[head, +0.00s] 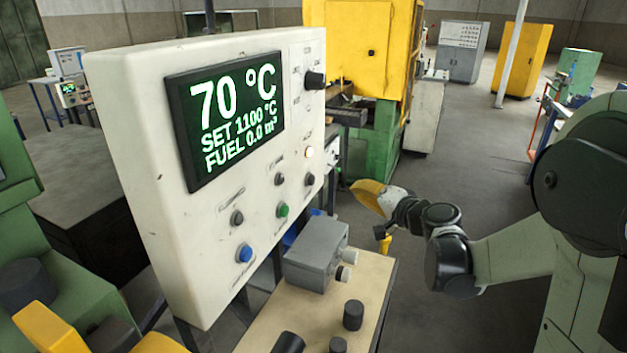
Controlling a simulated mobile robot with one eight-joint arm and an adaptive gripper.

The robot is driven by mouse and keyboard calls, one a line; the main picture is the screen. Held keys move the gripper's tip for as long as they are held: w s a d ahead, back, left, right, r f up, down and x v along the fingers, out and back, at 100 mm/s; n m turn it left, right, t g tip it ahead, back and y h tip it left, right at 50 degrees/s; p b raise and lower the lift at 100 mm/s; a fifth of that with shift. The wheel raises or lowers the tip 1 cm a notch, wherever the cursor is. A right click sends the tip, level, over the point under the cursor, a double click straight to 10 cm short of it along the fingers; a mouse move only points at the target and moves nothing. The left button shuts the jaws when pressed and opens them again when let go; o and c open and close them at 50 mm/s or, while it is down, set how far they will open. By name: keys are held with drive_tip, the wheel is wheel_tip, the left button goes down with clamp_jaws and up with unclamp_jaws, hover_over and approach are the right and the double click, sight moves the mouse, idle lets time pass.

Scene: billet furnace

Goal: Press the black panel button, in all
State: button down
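The white control panel (150,120) stands left of centre, with a lit display (225,105) reading 70 °C, SET 1100 °C and FUEL 0.0. A small black button (308,180) sits near the panel's lower right edge. A larger black knob (315,80) juts out higher up. A green button (282,210), a blue button (244,253), a lit white button (309,152) and dark grey buttons (237,217) share the panel face. My gripper (372,197) is to the right of the panel, apart from it. Its fingers are small and partly hidden, so their opening is unclear.
A yellow and green machine (360,50) stands behind. Open floor (470,150) lies to the right.

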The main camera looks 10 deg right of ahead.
sight(311, 180)
drive_tip(key=shift+w+a, duration=0.1)
drive_tip(key=w+a, duration=0.4)
drive_tip(key=a, duration=0.3)
drive_tip(key=shift+w, duration=0.4)
drive_tip(key=shift+a, duration=0.15)
idle(1.1)
drive_tip(key=shift+w+a, duration=0.25)
drive_tip(key=shift+w+a, duration=0.2)
drive_tip(key=shift+a, duration=0.15)
idle(0.7)
idle(0.3)
drive_tip(key=shift+s+d, duration=0.45)
drive_tip(key=shift+d, duration=0.25)
